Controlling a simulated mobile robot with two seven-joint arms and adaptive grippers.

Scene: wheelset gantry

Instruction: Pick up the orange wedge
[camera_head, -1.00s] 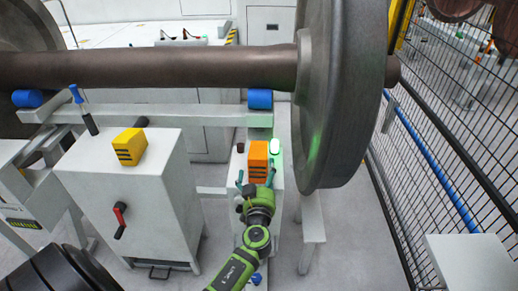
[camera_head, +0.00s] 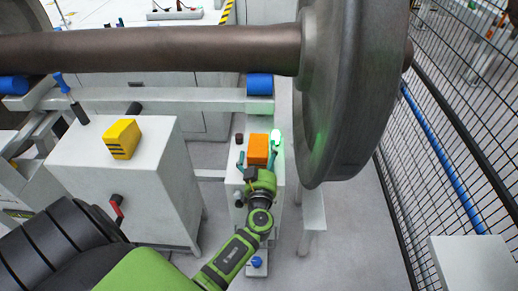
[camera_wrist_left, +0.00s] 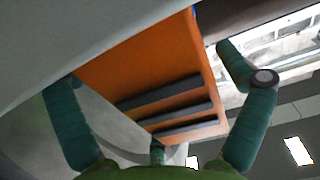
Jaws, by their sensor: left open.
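The orange wedge (camera_head: 258,149) stands on the narrow light-grey cabinet in the middle of the head view. My left gripper (camera_head: 256,166) is just in front of it, open, with its teal fingers towards the wedge's two sides. In the left wrist view the orange wedge (camera_wrist_left: 150,70) with its dark slots fills the space between the spread fingers of my left gripper (camera_wrist_left: 150,85). The fingers look apart from the wedge; contact on the far side cannot be told. My right gripper is not in view.
A yellow wedge (camera_head: 122,139) sits on the larger grey cabinet (camera_head: 110,175) to the left. A mesh fence (camera_head: 450,140) is at the right.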

